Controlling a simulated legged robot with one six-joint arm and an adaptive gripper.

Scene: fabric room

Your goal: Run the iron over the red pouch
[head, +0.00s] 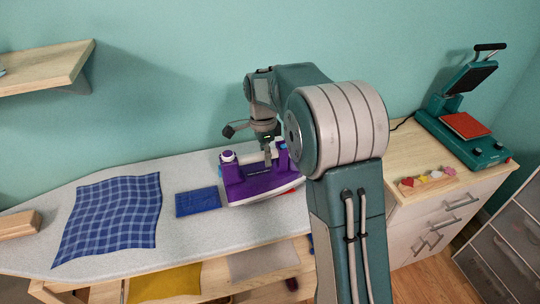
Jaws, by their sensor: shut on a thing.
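A purple iron (237,188) is on or just above the grey ironing board (180,166), right of its middle; I cannot tell whether its soleplate touches. My gripper (268,160) is shut on the iron's handle from above. A small bit of red (287,192) shows at the iron's lower right edge, probably the red pouch. Most of it is hidden by the iron and my arm.
A blue pouch (198,202) lies just left of the iron. A blue checked cloth (110,215) lies further left, near a wooden block (20,224). A heat press (465,125) stands on the cabinet at right. A wooden shelf (45,70) juts out at upper left.

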